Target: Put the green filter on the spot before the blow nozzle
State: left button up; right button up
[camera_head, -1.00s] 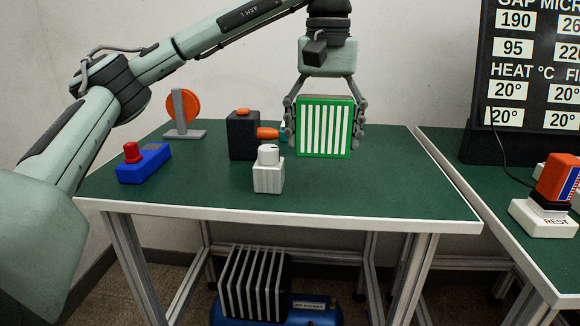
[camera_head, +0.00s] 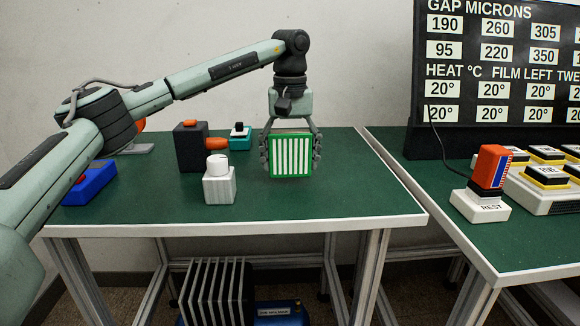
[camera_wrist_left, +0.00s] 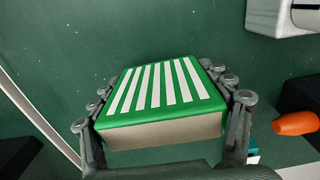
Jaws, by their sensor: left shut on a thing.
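My left gripper (camera_head: 291,155) is shut on the green filter (camera_head: 290,143), a green-framed block with white stripes, with its fingers at the two sides. The filter also shows in the left wrist view (camera_wrist_left: 160,90), between the fingers (camera_wrist_left: 168,125). It is upright, low over the green table; I cannot tell whether it touches. The blow nozzle (camera_head: 217,143), orange on a black box (camera_head: 190,148), points right toward the filter's side, with a gap between them. Its orange tip also shows in the wrist view (camera_wrist_left: 296,123). My right gripper is not in view.
A white block with a knob (camera_head: 219,186) stands in front of the nozzle box. A teal box (camera_head: 240,142) stands behind, between nozzle and filter. A blue box (camera_head: 90,185) is at left, partly behind my arm. The table (camera_head: 330,195) is clear right of the filter.

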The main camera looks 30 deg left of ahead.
pick_arm(q)
jog(key=shift+f, duration=0.85)
jog(key=shift+f, duration=0.1)
jog(key=o, duration=1.2)
jog(key=shift+o, duration=0.2)
